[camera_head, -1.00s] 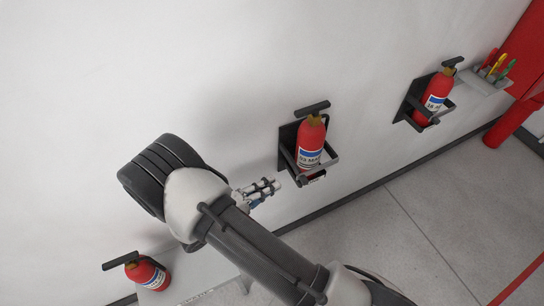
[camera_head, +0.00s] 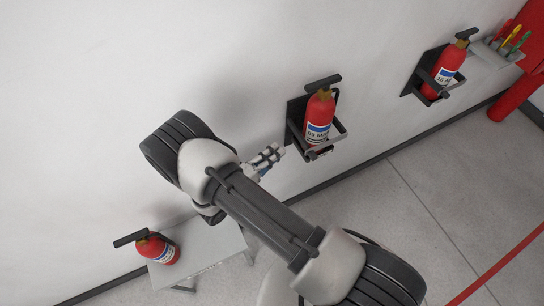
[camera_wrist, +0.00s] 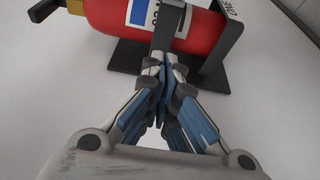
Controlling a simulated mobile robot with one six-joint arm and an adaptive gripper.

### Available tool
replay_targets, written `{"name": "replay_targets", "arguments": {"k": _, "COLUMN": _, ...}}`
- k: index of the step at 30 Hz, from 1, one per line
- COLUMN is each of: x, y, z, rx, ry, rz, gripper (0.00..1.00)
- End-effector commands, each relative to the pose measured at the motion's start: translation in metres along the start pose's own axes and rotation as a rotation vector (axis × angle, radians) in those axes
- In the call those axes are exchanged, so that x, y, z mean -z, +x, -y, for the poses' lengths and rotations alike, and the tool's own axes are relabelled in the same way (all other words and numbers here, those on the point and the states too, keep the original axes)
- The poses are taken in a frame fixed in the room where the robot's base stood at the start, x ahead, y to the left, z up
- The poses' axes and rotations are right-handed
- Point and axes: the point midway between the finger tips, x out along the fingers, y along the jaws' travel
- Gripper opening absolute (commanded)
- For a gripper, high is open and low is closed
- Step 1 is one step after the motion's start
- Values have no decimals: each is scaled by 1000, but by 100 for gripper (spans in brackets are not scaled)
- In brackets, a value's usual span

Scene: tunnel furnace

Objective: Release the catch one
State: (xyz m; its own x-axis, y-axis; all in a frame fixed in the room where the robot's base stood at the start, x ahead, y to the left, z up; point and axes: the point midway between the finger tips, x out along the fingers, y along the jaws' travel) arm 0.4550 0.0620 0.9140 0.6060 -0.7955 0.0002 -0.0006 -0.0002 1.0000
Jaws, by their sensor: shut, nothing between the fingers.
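A red fire extinguisher (camera_head: 320,115) hangs upright in a dark wall bracket (camera_head: 295,112) in the middle of the head view. Its bracket also shows in the wrist view (camera_wrist: 216,65), with part of a label on its right arm. A dark strap-like bar (camera_wrist: 168,28), which looks like the catch, crosses the front of the extinguisher body (camera_wrist: 200,30). My gripper (camera_head: 278,152) is just left of the bracket. In the wrist view its closed fingertips (camera_wrist: 160,66) are at the lower end of the bar. I cannot tell whether they touch it.
A second extinguisher (camera_head: 444,72) hangs in a bracket farther right, beside a small shelf (camera_head: 494,54) with coloured-handled tools. Another extinguisher (camera_head: 157,248) stands on a small grey table (camera_head: 215,250) at lower left. The floor (camera_head: 400,215) at right is clear.

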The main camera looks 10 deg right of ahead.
Motion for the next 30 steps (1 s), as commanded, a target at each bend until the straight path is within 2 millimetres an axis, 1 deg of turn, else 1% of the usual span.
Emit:
{"name": "replay_targets", "arguments": {"k": 1, "x": -2, "y": 13, "z": 1, "rx": 0, "ry": 0, "rz": 7, "gripper": 0}}
{"name": "replay_targets", "arguments": {"k": 3, "x": -2, "y": 28, "z": 1, "rx": 0, "ry": 0, "rz": 7, "gripper": 0}}
{"name": "replay_targets", "arguments": {"k": 8, "x": -2, "y": 61, "z": 1, "rx": 0, "ry": 0, "rz": 6, "gripper": 0}}
{"name": "replay_targets", "arguments": {"k": 13, "x": -24, "y": 52, "z": 0, "rx": 0, "ry": -5, "rz": -2, "gripper": 0}}
{"name": "replay_targets", "arguments": {"k": 18, "x": -36, "y": 48, "z": 0, "rx": 0, "ry": -2, "rz": -1, "gripper": 0}}
{"name": "replay_targets", "arguments": {"k": 30, "x": -38, "y": 47, "z": 0, "rx": 0, "ry": 0, "rz": 0, "gripper": 0}}
